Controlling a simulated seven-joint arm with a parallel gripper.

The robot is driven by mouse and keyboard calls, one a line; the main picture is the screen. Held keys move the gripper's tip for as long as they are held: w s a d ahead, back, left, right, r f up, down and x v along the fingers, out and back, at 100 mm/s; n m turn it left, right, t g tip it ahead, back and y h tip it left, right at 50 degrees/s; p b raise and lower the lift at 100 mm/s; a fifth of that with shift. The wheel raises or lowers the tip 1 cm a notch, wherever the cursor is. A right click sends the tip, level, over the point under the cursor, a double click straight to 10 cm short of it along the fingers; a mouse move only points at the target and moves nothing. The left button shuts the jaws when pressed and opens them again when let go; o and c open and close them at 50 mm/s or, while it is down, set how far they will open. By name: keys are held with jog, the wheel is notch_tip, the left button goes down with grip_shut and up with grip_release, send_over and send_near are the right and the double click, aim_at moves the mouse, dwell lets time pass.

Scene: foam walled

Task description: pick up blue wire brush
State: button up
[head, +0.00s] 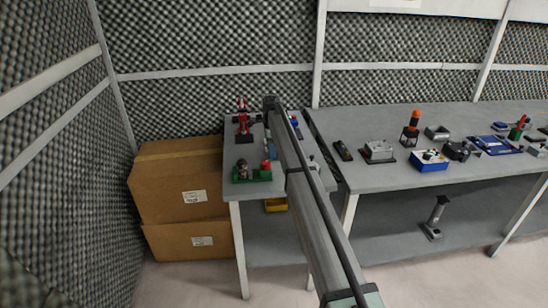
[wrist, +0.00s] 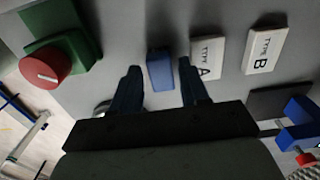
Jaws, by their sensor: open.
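A plain blue block-like piece (wrist: 160,68) lies on the grey tabletop in the wrist view. It is the only blue thing between my fingers and fits the blue wire brush, but no bristles show. My gripper (wrist: 159,66) is open, with one dark finger on each side of the blue piece. A gap shows on both sides. The lower end of the piece is near the gripper body. In the head view, a small blue patch (head: 271,150) shows beside my arm; I cannot tell if it is the brush. My arm hides much of that area.
A red knob on a green block (wrist: 45,62) is left of my fingers. White blocks marked TYPE A (wrist: 207,58) and TYPE B (wrist: 265,50) are close on the right. A blue clamp-like part (wrist: 298,125) is at lower right. Cardboard boxes (head: 180,190) stand left of the table.

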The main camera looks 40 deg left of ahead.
jog(key=shift+f, duration=1.4)
jog(key=shift+c, duration=0.4)
jog(key=c, duration=0.7)
jog(key=shift+o, duration=0.2)
jog(key=shift+r, duration=0.15)
